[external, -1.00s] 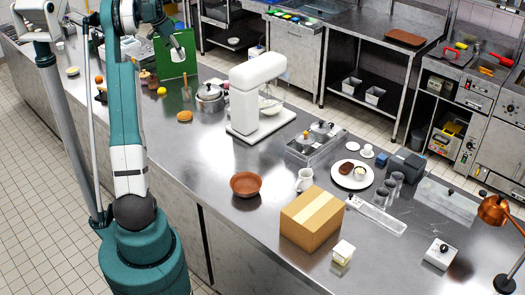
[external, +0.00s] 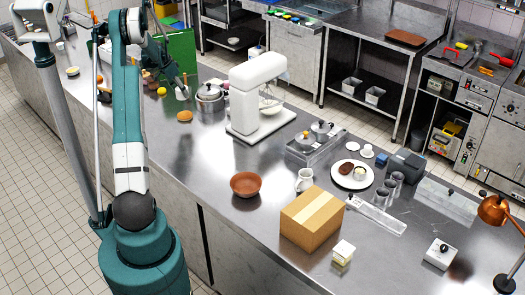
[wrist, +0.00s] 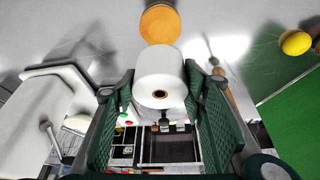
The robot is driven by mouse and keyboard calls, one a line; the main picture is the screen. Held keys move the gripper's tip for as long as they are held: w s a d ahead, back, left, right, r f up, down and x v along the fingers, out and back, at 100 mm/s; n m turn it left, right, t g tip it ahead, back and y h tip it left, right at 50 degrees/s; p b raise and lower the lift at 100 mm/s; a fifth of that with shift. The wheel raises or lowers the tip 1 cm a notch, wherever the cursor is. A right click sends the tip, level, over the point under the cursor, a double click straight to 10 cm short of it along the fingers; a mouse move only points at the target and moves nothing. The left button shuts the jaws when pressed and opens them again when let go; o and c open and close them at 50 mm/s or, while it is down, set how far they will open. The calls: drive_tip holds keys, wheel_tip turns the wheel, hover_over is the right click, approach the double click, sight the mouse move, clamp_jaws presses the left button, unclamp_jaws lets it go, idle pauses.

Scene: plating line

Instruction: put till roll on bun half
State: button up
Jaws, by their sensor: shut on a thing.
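The till roll (wrist: 160,72) is a white cylinder with a dark hollow core, held between the green fingers of my gripper (wrist: 158,88). In the external view, the white roll (external: 182,94) shows below my gripper (external: 180,84), over the far left part of the counter. The bun half (wrist: 160,24) is a round orange-brown disc just beyond the roll in the wrist view. In the external view, the bun half (external: 184,116) lies on the counter, nearer the camera than the roll. The roll and bun appear apart; the exact height gap is unclear.
A lidded pot (external: 210,97) stands right of the gripper, with the white stand mixer (external: 250,95) beyond it. A green board (external: 178,55) stands behind. A yellow lemon (wrist: 297,42) lies to the right in the wrist view. Bare counter surrounds the bun half.

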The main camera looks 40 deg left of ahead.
drive_tip(key=shift+f, duration=0.2)
hover_over(185, 113)
drive_tip(key=shift+s+d+f+p, duration=0.1)
drive_tip(key=shift+f+p, duration=0.1)
drive_tip(key=shift+f, duration=1.3)
drive_tip(key=shift+s+f+p, duration=0.1)
drive_tip(key=shift+f+p, duration=0.1)
drive_tip(key=shift+f, duration=1.25)
drive_tip(key=shift+f, duration=1.9)
drive_tip(key=shift+f, duration=0.1)
drive_tip(key=o, duration=0.9)
